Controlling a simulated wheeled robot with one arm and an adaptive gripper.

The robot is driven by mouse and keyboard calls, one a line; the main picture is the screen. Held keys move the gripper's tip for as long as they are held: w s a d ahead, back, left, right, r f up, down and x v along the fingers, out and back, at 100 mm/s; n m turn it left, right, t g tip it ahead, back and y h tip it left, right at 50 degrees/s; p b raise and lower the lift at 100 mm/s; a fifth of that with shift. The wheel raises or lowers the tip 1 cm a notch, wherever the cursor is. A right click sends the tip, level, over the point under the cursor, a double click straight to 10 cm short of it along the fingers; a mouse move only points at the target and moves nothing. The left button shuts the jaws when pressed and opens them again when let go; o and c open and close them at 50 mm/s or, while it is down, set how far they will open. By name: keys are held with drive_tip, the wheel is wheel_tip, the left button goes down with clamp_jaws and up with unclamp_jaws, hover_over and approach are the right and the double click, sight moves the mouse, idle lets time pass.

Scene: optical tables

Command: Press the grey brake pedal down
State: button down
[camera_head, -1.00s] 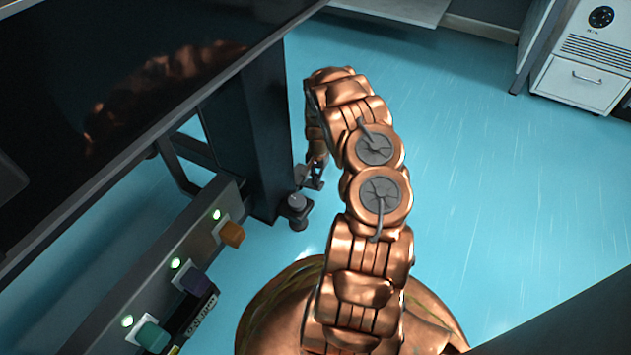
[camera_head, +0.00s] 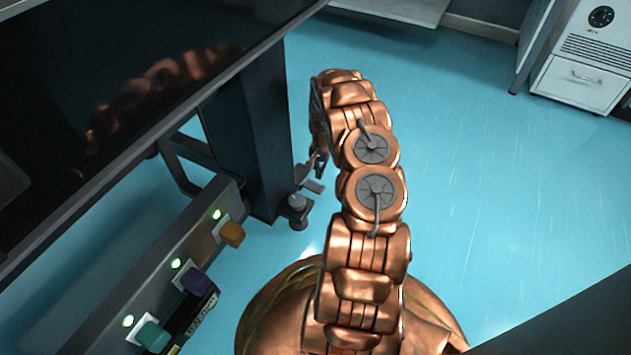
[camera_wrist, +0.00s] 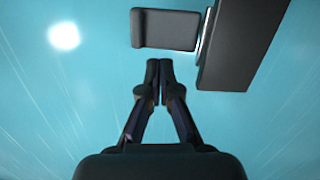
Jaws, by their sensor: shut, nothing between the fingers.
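The grey brake pedal (camera_wrist: 165,28) is a flat dark grey plate at the top of the wrist view, beside the dark table leg (camera_wrist: 240,45). In the head view, a small grey plate that looks like the pedal (camera_head: 313,186) shows low by the leg, partly behind my arm. My gripper (camera_wrist: 160,68) is shut and empty. Its fingertips lie just short of the pedal's near edge in the wrist view, with a small gap in the picture. In the head view my gripper (camera_head: 320,166) is small and partly hidden. I cannot tell how far the pedal is tilted.
A panel with orange (camera_head: 232,234), purple (camera_head: 195,280) and green (camera_head: 152,336) buttons runs along the table's side at left. Blue floor (camera_head: 480,180) is open to the right.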

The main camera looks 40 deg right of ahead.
wheel_tip(320, 180, up, 12)
drive_tip(key=d, duration=0.1)
drive_tip(key=shift+w, duration=0.25)
drive_tip(key=shift+f, duration=0.1)
idle(0.6)
